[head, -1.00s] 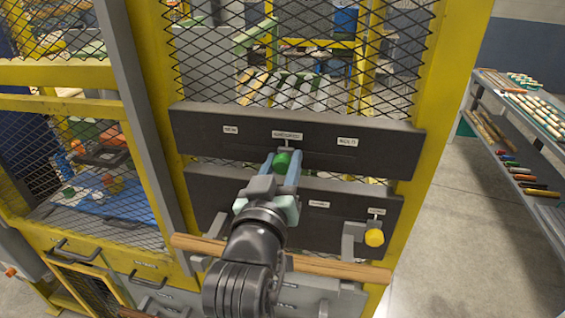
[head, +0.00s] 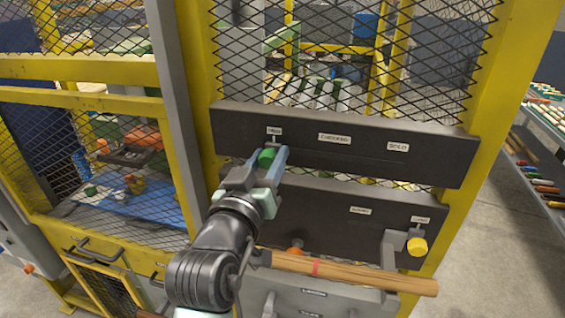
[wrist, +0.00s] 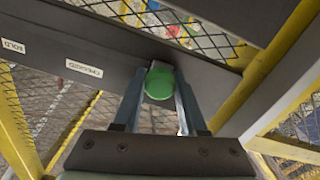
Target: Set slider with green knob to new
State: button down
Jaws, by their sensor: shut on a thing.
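The green knob (head: 267,157) of the slider sits at the left end of the upper dark panel (head: 440,157). Its small pointer stands just below the leftmost label (head: 274,131), which reads as "NEW". The middle label "CHECKED" (head: 334,139) and right label "SOLD" (head: 398,147) lie to its right. My gripper (head: 266,160) is shut on the green knob, one finger on each side. In the wrist view the green knob (wrist: 159,82) is between the fingers, with "CHECKED" (wrist: 84,68) and "SOLD" (wrist: 13,46) to the left. The leftmost label is not visible there.
A lower dark panel (head: 330,222) carries a second slider with a yellow knob (head: 417,246) at its right end. An orange knob (head: 296,251) and a wooden rail (head: 350,275) with a red band are below. Black mesh and yellow posts surround the panels.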

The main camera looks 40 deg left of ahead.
jog(key=shift+s+a, duration=0.15)
jog(key=shift+a, duration=0.05)
jog(key=shift+c, duration=2.3)
grip_release()
jog(key=shift+a, duration=0.1)
jog(key=shift+s+d+f, duration=0.1)
jog(key=shift+s+d, duration=0.25)
jog(key=shift+s, duration=0.05)
jog(key=p+v, duration=0.2)
jog(key=v, duration=1)
